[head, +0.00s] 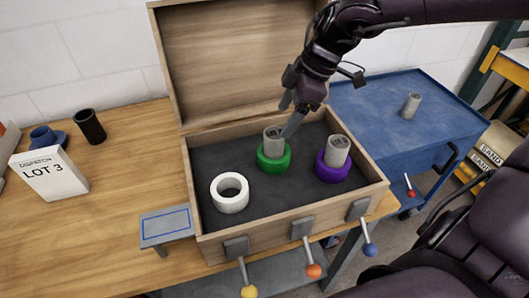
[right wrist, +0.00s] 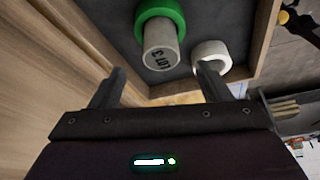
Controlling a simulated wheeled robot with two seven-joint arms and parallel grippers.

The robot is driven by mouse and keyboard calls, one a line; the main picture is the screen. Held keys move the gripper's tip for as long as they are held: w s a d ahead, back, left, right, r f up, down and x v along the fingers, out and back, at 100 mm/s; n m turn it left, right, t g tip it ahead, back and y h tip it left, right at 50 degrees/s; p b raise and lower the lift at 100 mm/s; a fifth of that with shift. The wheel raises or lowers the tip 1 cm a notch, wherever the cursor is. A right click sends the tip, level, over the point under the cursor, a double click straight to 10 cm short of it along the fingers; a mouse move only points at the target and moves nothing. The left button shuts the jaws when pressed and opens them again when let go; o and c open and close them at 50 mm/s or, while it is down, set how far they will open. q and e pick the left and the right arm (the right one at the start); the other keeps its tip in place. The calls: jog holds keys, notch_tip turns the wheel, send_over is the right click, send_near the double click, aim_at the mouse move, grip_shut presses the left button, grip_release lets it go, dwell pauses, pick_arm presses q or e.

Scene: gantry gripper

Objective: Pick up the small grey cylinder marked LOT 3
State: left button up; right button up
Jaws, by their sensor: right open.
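The small grey cylinder marked LOT 3 (right wrist: 160,48) stands in the green ring (right wrist: 163,10), its marked top facing the right wrist camera. In the head view this cylinder (head: 273,147) and green ring (head: 274,163) are at the middle of the open wooden box. My right gripper (head: 288,114) is open and empty, just above and beside the cylinder's top. In the right wrist view the cylinder's top lies just ahead of the gap between its fingers (right wrist: 162,72), with no visible contact. My left gripper is not in view.
A second grey cylinder (head: 338,146) stands in the purple ring (head: 333,170). The white ring (head: 230,193) is empty. The raised lid (head: 235,60) is behind. Another grey cylinder (head: 411,105) stands on the blue cart (head: 375,110). A LOT 3 sign (head: 50,172) is at left.

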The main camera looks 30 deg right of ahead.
aim_at(275, 132)
jog(key=shift+w+a+f, duration=0.25)
jog(key=shift+a+f, duration=0.05)
jog(key=shift+f, duration=0.2)
jog(key=shift+w+a+f, duration=0.25)
jog(key=shift+f, duration=0.2)
jog(key=shift+a+f+p, duration=0.1)
jog(key=shift+f+p, duration=0.25)
jog(key=shift+f, duration=0.05)
jog(key=shift+s+a+f+p, duration=0.1)
jog(key=shift+s+f+p, duration=0.05)
jog(key=shift+f+p, duration=0.35)
jog(key=x, duration=0.3)
jog(key=shift+a+f+p, duration=0.15)
jog(key=shift+a+p, duration=0.05)
jog(key=shift+p, duration=0.1)
jog(key=shift+w+a+f, duration=0.1)
jog(key=shift+w+f, duration=0.15)
jog(key=shift+f, duration=0.1)
jog(key=shift+s, duration=0.1)
jog(key=shift+c, duration=0.9)
jog(key=shift+r, duration=0.1)
jog(key=c, duration=1.2)
